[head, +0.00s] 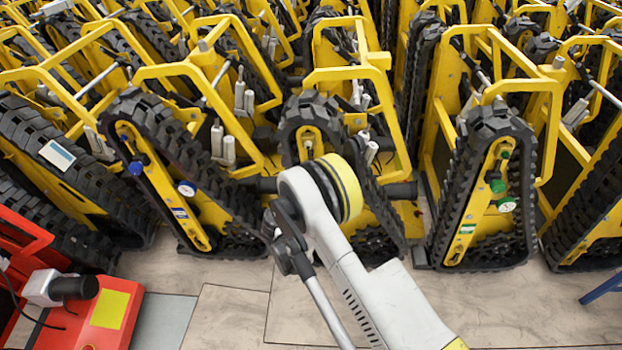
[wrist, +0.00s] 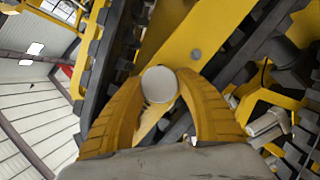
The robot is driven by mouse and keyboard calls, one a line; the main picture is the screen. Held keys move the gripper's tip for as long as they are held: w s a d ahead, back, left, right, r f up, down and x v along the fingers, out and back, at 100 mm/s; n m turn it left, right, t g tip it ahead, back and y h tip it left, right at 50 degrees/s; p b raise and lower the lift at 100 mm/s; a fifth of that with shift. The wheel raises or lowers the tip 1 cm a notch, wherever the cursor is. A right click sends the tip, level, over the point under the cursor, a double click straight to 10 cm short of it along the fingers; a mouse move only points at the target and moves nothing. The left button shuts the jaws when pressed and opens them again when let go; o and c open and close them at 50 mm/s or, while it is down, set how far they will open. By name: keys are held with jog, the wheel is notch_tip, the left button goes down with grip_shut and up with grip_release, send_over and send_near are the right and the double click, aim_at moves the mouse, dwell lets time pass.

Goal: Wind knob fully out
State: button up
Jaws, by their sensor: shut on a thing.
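My gripper (wrist: 160,80) is shut on a round, pale grey knob (wrist: 158,88) in the wrist view. Its two yellow ribbed fingers lie on either side of the knob, whose round face shows between them. Behind the knob is a yellow side plate (wrist: 205,38) of a tracked carrier, with a black track (wrist: 98,70) to the left. In the head view, my white arm with its yellow and black ring reaches the middle carrier (head: 309,140). It hides the knob and my fingertips there. How far out the knob stands cannot be told.
Yellow carriers stand in close rows. The left neighbour has a blue knob (head: 135,168) and a gauge (head: 186,188). The right one has a green knob (head: 498,186) and a gauge (head: 507,204). A red machine (head: 110,318) stands at lower left. The floor in front (head: 235,318) is clear.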

jog(key=shift+n+t+h, duration=0.6)
jog(key=shift+n+h, duration=0.1)
jog(key=shift+n, duration=1.1)
jog(key=shift+d, duration=0.1)
jog(key=o, duration=1.2)
jog(key=v, duration=0.7)
jog(key=shift+s, duration=0.15)
